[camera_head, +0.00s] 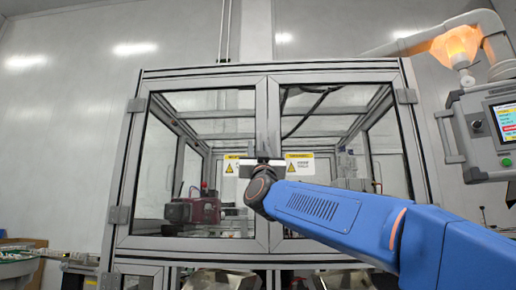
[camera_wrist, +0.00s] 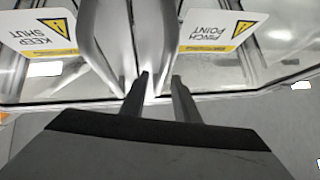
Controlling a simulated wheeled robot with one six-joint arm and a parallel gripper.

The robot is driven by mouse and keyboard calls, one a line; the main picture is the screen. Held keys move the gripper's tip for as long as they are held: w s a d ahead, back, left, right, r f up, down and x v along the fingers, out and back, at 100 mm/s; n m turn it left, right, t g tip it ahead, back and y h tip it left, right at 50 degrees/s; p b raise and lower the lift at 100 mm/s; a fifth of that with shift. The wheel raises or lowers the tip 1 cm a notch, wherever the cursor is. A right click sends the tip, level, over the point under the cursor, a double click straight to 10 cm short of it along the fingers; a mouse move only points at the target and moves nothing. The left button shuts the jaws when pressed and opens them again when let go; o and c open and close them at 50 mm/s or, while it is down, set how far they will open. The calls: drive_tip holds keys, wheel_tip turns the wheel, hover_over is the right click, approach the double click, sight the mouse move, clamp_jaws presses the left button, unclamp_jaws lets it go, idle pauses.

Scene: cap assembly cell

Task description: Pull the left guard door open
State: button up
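The left guard door (camera_head: 262,110) is a clear panel in a grey metal frame. It looks shut, meeting the right door (camera_head: 273,110) at the middle of the cell. My gripper (camera_wrist: 160,76) is at this centre seam in the wrist view, with its two dark fingers apart and a bright strip visible between them. Nothing is clearly clamped. Whether the fingertips touch the door frame, I cannot tell. In the head view my wrist hides the middle of the seam and any handle there. The wrist view shows the doors upside down, with a PINCH POINT label (camera_wrist: 222,32) on the left door.
A KEEP SHUT label (camera_wrist: 40,32) is on the right door. A red machine (camera_head: 205,209) stands inside the cell behind the left door. A control panel (camera_head: 487,130) and a lit orange lamp (camera_head: 457,46) are at the right. The space before the left door looks clear.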

drive_tip(key=shift+w+r, duration=0.2)
drive_tip(key=shift+c, duration=0.7)
clamp_jaws()
